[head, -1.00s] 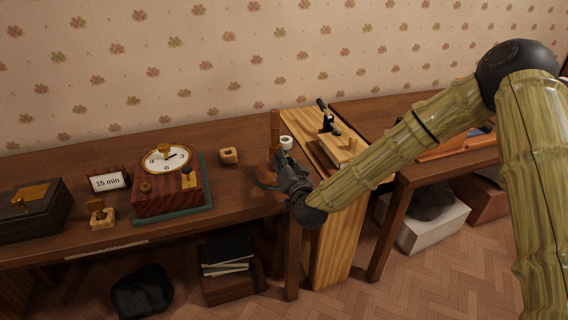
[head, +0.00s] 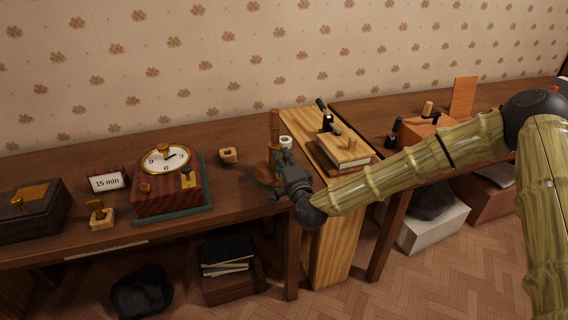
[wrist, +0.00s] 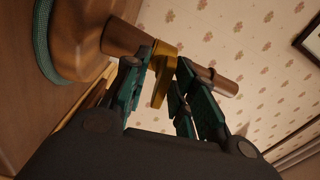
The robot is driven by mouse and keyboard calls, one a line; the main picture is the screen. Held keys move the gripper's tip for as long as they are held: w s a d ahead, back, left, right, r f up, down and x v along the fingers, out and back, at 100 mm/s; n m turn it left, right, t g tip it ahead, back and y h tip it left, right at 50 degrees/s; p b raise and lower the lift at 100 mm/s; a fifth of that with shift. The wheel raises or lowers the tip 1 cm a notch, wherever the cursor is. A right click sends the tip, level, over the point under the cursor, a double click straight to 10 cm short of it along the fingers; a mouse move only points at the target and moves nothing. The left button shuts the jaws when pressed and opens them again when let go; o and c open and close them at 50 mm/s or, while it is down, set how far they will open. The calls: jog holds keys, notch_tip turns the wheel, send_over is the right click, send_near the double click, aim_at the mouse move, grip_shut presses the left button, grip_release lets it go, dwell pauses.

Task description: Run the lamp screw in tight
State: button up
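The lamp (head: 274,132) is a wooden post on a round base near the front right corner of the left desk. In the wrist view its post (wrist: 124,36) runs slantwise, rising from the broad wooden base (wrist: 80,35). A brass screw (wrist: 163,73) with a flat tab sits on the post. My gripper (head: 280,160) is at the lamp, in front of the post. In the wrist view my gripper (wrist: 164,68) has its fingers on either side of the brass tab, part open, with a gap beside the tab. Firm contact cannot be made out.
A white cup (head: 286,142) stands close behind my gripper. A book (head: 344,152) lies on the pale board to the right. Bare desk (head: 238,188) lies left of the lamp.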

jog(key=shift+s, duration=0.1)
jog(key=v, duration=0.6)
jog(key=shift+s, duration=0.4)
dwell(0.3)
